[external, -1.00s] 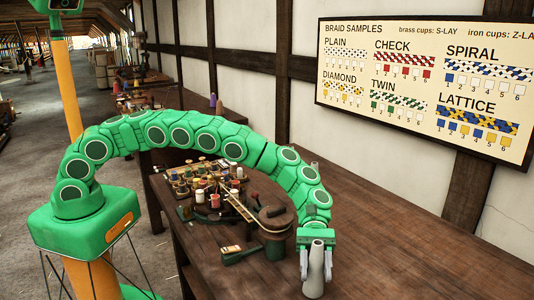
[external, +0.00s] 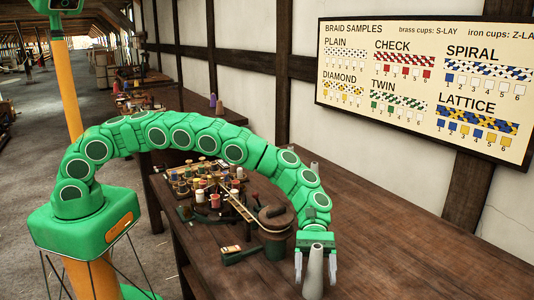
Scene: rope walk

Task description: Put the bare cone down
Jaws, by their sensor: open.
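The bare cone (external: 314,272) is a pale grey, narrow-topped cone standing upright on the brown table, near its front edge at the lower middle of the external view. My gripper (external: 315,272) is around it from above, with one finger at the left of the cone and one at the right. The fingers are open, and a gap shows between each finger and the cone. The cone's base is visible on the table top.
A braiding machine with several coloured bobbins (external: 215,200) stands on the table (external: 420,255) to the left, with a dark round drum (external: 277,217) close behind my gripper. The table's right side is clear. A braid sample board (external: 425,90) hangs on the wall.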

